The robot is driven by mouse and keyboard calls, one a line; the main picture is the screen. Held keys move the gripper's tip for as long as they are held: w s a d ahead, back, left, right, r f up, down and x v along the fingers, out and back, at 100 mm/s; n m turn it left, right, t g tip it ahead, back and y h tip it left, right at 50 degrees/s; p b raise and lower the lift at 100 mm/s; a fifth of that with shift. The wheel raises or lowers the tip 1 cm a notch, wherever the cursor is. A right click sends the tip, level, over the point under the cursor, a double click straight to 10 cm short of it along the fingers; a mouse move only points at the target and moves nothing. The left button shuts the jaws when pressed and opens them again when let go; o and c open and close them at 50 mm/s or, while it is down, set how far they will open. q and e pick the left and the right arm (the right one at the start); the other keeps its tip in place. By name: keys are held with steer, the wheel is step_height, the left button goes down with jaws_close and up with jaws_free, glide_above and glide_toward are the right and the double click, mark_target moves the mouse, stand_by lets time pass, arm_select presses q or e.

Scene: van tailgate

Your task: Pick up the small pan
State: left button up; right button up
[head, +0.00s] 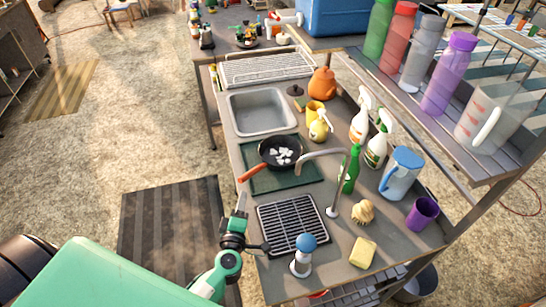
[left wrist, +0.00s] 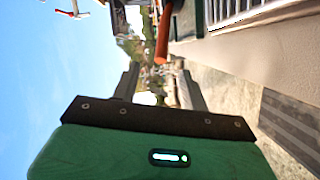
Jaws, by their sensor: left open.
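The small pan (head: 271,157) is black with an orange handle (head: 256,174). It sits on a dark green mat (head: 300,178) on the counter, with white chunks (head: 284,155) inside. Its handle points to the lower left, toward the counter's near edge. My left gripper (head: 241,204) is open and empty, near the counter edge just below the handle's end in the head view. In the left wrist view the orange handle (left wrist: 163,38) shows beyond the open fingers (left wrist: 160,80), apart from them. My right gripper is not in view.
A tap (head: 333,190), green bottle (head: 351,170) and spray bottles (head: 377,142) are right of the pan. A sink (head: 262,112) lies behind it.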

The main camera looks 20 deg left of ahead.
mark_target(245, 179)
arm_select(q)
steer(key=x, duration=0.3)
steer(key=shift+w+a, duration=0.15)
steer(key=shift+w, duration=0.2)
steer(key=shift+p+x, duration=0.4)
steer(key=shift+x, duration=0.75)
steer(key=shift+w, duration=0.15)
steer(key=shift+w+a, duration=0.15)
steer(key=shift+w, duration=0.2)
steer(key=p+x, duration=0.1)
steer(key=x, duration=0.2)
steer(key=shift+w+a+f, duration=0.15)
steer(key=shift+w+a, duration=0.1)
steer(key=shift+w, duration=0.3)
steer(key=shift+c, duration=0.9)
jaws_close()
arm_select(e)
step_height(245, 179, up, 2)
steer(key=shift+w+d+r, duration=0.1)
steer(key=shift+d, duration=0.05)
